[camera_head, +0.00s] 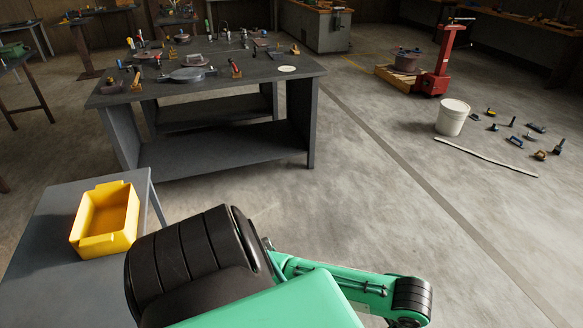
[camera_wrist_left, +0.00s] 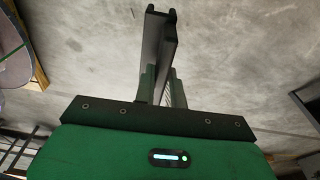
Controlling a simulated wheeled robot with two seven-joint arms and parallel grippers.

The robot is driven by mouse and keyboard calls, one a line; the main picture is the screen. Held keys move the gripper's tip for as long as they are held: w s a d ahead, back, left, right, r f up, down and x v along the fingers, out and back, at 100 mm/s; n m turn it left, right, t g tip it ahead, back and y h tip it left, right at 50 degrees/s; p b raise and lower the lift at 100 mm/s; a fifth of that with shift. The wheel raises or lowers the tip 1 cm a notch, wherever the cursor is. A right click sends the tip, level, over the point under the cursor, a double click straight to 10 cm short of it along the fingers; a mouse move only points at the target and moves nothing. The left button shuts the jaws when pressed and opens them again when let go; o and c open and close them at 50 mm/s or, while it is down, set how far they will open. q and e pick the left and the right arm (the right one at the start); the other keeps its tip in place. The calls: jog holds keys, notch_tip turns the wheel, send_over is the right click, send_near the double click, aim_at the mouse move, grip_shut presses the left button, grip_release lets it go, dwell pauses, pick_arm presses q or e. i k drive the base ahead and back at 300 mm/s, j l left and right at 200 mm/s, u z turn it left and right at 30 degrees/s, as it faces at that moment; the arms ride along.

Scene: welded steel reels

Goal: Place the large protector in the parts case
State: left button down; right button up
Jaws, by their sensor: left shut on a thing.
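A yellow open-topped case (camera_head: 104,245), which I take to be the parts case, stands on a grey table at the left of the head view. The visible part of its inside looks empty. My left gripper (camera_wrist_left: 160,12) shows in the left wrist view, its two dark fingers close together. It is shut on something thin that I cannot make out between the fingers. I cannot identify the large protector in either view. In the head view a green and black arm of mine crosses the bottom, and no gripper shows there.
The grey table (camera_head: 50,225) has bare room around the case. A dark workbench (camera_head: 245,75) with tools and small parts stands behind it. A red pallet jack (camera_head: 438,70), a reel (camera_head: 405,62), a white bucket (camera_head: 452,118) and loose parts are at the right. The middle floor is clear.

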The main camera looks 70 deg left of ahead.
aim_at(113, 228)
jog(key=i+j+u, duration=0.15)
jog(key=u, duration=0.25)
jog(key=i+j+u, duration=0.1)
jog(key=u, duration=0.3)
jog(key=i+u, duration=0.4)
jog(key=u, duration=0.4)
jog(key=i+u, duration=0.2)
jog(key=u, duration=0.2)
jog(key=i+u, duration=0.25)
jog(key=u, duration=0.15)
jog(key=i+l+u, duration=0.1)
jog(key=u, duration=0.35)
jog(key=i+l+u, duration=0.25)
jog(key=u, duration=0.15)
